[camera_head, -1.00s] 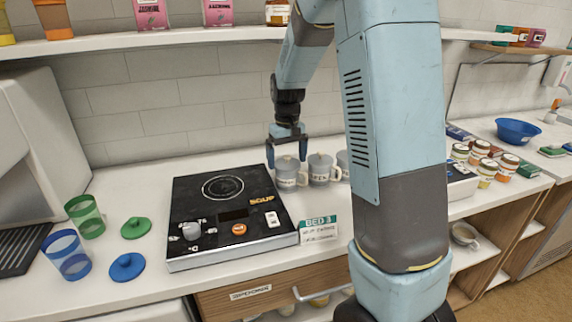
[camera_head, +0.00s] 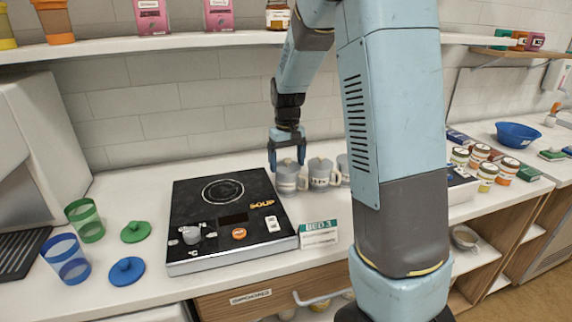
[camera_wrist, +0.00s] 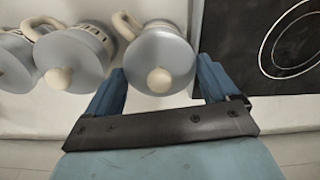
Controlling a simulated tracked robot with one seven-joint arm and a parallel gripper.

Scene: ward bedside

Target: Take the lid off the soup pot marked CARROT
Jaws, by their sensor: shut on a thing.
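Three grey soup pots with pale markings stand in a row behind the hob's right side: the left pot (camera_head: 287,184), the middle pot (camera_head: 321,178) and the right pot, partly hidden by my arm. Their markings are too small to read. Each has a grey lid with a pale round knob. My gripper (camera_head: 287,164) is over the left pot, fingers pointing down. In the wrist view, my gripper (camera_wrist: 160,86) has one blue finger on each side of the left pot's lid (camera_wrist: 153,52), with the knob between them. The lid appears seated on its pot.
A black hob (camera_head: 190,213) marked SOUP lies left of the pots, with a BED 3 card (camera_head: 318,234) at its right corner. The middle pot stands close beside the gripped one. A shelf (camera_head: 150,42) runs above.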

